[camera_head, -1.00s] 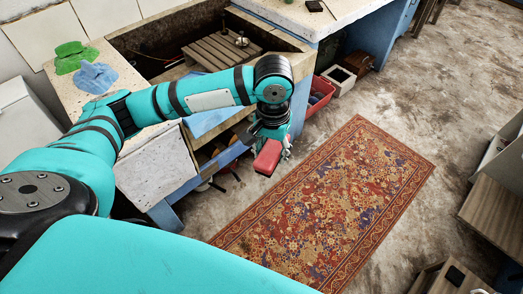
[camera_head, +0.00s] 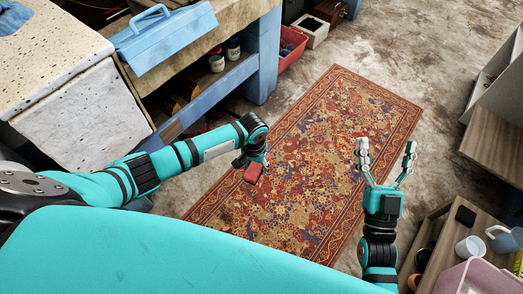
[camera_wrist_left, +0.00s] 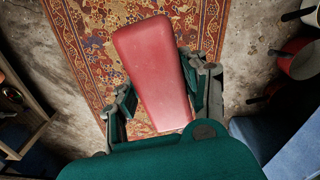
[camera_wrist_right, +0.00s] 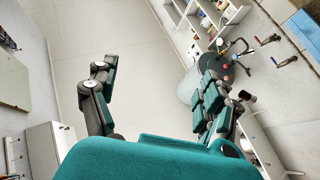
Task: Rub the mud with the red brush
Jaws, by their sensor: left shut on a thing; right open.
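My left gripper (camera_head: 256,160) is shut on the red brush (camera_head: 252,173) and holds it over the left part of the patterned rug (camera_head: 345,150). In the left wrist view, the brush's smooth red back (camera_wrist_left: 152,68) lies between the fingers, with the rug (camera_wrist_left: 85,45) beyond it; the bristles are hidden. My right gripper (camera_head: 386,150) is open and empty, raised in front of the rug's right side, fingers pointing up. Dark smudges show on the rug's near left part, but I cannot tell whether they are mud or pattern.
A stone slab (camera_head: 40,50) and a blue toolbox (camera_head: 165,38) stand at the left. Wooden shelving with a mug (camera_head: 470,246) and a pink bin (camera_head: 478,278) is at the right. Brown-stained floor (camera_head: 430,55) lies open beyond the rug.

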